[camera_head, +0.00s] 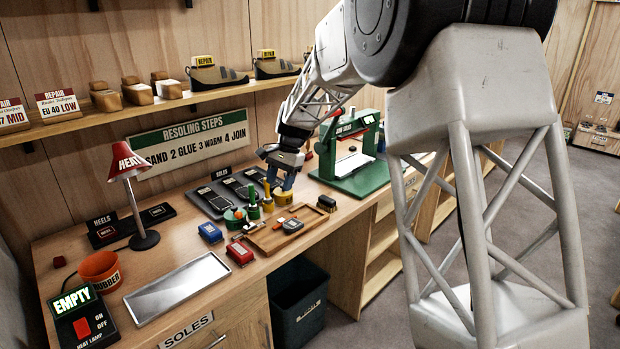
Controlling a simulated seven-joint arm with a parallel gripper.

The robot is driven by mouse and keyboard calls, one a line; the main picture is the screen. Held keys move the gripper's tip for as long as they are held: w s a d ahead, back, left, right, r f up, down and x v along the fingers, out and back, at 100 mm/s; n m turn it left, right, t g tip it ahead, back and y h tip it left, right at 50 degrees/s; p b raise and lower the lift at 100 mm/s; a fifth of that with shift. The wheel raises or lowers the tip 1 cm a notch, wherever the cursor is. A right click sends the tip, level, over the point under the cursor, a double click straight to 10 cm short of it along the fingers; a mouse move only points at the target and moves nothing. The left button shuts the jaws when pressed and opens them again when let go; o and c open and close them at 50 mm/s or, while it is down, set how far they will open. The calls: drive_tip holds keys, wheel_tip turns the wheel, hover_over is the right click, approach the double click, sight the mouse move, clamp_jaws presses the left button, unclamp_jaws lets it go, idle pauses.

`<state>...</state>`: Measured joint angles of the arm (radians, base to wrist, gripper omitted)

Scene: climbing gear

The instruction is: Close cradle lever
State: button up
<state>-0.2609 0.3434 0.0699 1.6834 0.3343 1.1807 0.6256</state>
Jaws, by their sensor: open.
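My gripper (283,185) points down over the middle back of the bench. Its blue fingers are open, just above or around a small yellow round piece (284,198); I cannot tell whether they touch it. A green press-like stand (345,178) with a white pad is right of my gripper, and a red piece (369,119) shows at its top. No part is plainly marked as a cradle lever. A small green holder (234,219) with an orange piece is left of my gripper; its details are too small to tell.
A wooden tray (263,246) holds a small grey device. Blue and red boxes, upright small bottles and a dark rack (222,197) crowd around my gripper. A metal tray (178,287), red lamp (128,162) and orange tub (100,268) stand left. A shelf (130,113) runs behind.

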drive_tip(key=s+d+r+n+t, duration=0.1)
drive_tip(key=s+d+r, duration=0.5)
drive_tip(key=s+d, duration=0.2)
drive_tip(key=shift+s+d+r+h, duration=0.15)
drive_tip(key=shift+s+d+h, duration=0.25)
drive_tip(key=shift+s, duration=0.75)
drive_tip(key=shift+s, duration=0.1)
drive_tip(key=s+d+r+n+t, duration=0.1)
drive_tip(key=s+d, duration=0.3)
drive_tip(key=s, duration=0.3)
drive_tip(key=s+d+r+n+h, duration=0.1)
drive_tip(key=s+d, duration=0.3)
drive_tip(key=s, duration=0.3)
drive_tip(key=s+d+r+t, duration=0.1)
drive_tip(key=s+d+r, duration=0.1)
drive_tip(key=s+d, duration=0.35)
drive_tip(key=s+d+f+n+t, duration=0.1)
drive_tip(key=s+d+f, duration=0.1)
drive_tip(key=s, duration=0.8)
drive_tip(key=s+d+f+n+h, duration=0.1)
drive_tip(key=s+d+f, duration=0.2)
drive_tip(key=s, duration=0.7)
drive_tip(key=shift+f+n+t+h, duration=0.3)
drive_tip(key=shift+f+t, duration=0.05)
drive_tip(key=shift+t, duration=0.05)
